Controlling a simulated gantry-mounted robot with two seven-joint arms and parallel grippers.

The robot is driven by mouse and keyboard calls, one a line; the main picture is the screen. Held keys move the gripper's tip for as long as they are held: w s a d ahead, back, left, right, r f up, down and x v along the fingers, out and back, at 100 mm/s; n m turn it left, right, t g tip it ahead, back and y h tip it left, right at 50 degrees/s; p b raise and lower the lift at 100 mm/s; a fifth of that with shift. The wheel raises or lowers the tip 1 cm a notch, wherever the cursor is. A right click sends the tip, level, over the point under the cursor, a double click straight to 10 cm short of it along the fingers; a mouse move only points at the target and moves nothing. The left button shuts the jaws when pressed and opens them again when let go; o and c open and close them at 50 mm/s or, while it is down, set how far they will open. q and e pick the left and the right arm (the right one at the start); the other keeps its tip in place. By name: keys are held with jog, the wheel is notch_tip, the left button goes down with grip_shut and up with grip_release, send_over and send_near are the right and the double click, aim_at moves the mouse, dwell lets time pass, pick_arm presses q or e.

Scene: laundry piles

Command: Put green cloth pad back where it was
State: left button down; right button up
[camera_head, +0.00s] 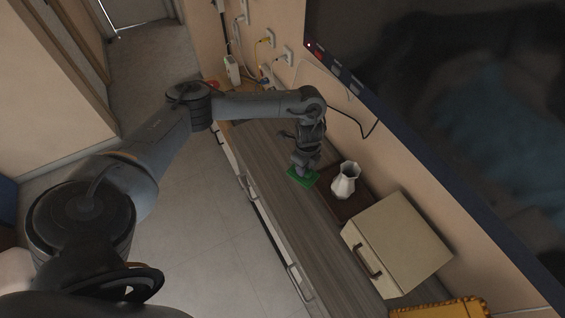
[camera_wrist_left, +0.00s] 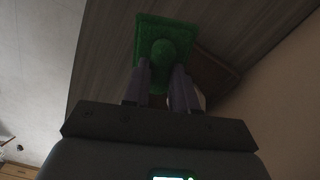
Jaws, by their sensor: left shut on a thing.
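The green cloth pad (camera_head: 304,179) is a small flat green square at the left edge of a dark mat on the long wooden cabinet top. In the left wrist view the green cloth pad (camera_wrist_left: 165,30) has a rounded raised part in its middle, between my fingers. My left gripper (camera_head: 305,168) is shut on that raised part, and its fingers also show in the left wrist view (camera_wrist_left: 163,75). I cannot tell whether the pad touches the surface. My right gripper is not in view.
A white faceted vase (camera_head: 345,180) stands on the dark mat (camera_head: 345,209), just right of the pad. A cream box with a handle (camera_head: 402,240) stands nearer. The cabinet top (camera_head: 270,170) is clear to the left. A wall with cables and a large dark screen (camera_head: 440,100) runs behind.

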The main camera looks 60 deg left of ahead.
pick_arm(q)
jog(key=w+a, duration=0.1)
jog(key=a+b, duration=0.1)
jog(key=a, duration=0.1)
jog(key=shift+w+r, duration=0.15)
jog(key=shift+w, duration=0.25)
jog(key=shift+a+b, duration=0.4)
jog(key=shift+b, duration=0.05)
jog(key=shift+s+a+f+b, duration=0.7)
jog(key=shift+a+f+b, duration=0.35)
jog(key=shift+a+f, duration=0.65)
jog(key=shift+s+a+f+b, duration=0.65)
jog(key=shift+a+f+b, duration=0.45)
jog(key=shift+a+f, duration=0.65)
jog(key=shift+s+a+f+b, duration=0.7)
jog(key=shift+a+f+b, duration=0.35)
jog(key=shift+a+f, duration=0.65)
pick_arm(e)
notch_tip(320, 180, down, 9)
pick_arm(q)
jog(key=shift+d+f, duration=0.15)
jog(key=shift+f, duration=0.05)
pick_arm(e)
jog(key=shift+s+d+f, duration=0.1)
pick_arm(q)
jog(key=c, duration=0.9)
grip_release()
